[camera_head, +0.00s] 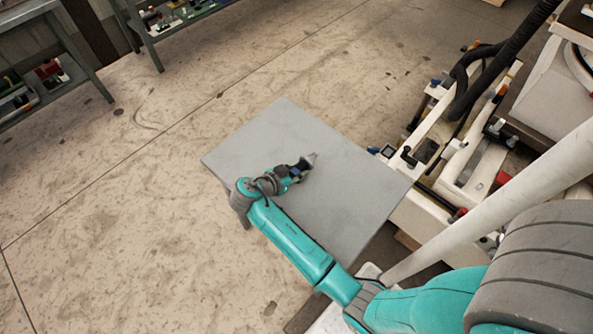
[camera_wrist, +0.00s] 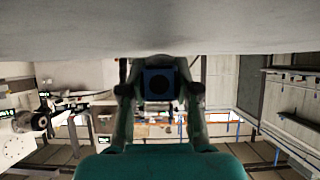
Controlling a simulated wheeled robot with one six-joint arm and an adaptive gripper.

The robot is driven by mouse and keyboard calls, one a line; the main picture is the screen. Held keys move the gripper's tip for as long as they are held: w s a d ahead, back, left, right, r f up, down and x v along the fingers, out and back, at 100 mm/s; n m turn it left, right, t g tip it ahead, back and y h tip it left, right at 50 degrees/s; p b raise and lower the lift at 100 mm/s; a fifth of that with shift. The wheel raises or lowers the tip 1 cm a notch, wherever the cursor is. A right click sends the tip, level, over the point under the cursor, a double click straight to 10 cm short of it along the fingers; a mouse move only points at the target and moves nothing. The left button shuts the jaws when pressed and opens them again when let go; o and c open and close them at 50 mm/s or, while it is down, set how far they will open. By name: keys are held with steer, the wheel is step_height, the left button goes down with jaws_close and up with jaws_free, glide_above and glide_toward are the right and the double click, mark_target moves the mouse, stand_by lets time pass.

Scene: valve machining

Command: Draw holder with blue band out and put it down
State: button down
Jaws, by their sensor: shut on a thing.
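My gripper (camera_head: 292,173) is over the grey table top (camera_head: 265,130) in the head view. It is shut on a small holder with a blue part, whose grey tapered end (camera_head: 311,158) sticks out beyond the fingers. In the wrist view the holder (camera_wrist: 158,84) sits between the two fingers of my gripper (camera_wrist: 160,97). It shows a dark blue square face with a dark round centre. The table top (camera_wrist: 160,30) fills the upper part of that view, close to the holder. I cannot tell whether they touch.
The table top is bare around my gripper. A white machine with hoses (camera_head: 460,150) stands close at the table's right. Shelves with small parts (camera_head: 170,20) are at the upper left. Open floor (camera_head: 110,200) lies left of the table.

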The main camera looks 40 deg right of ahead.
steer(key=c, duration=0.8)
jaws_free()
steer(key=shift+o, duration=0.2)
steer(key=v, duration=1.2)
steer(key=shift+f, duration=0.1)
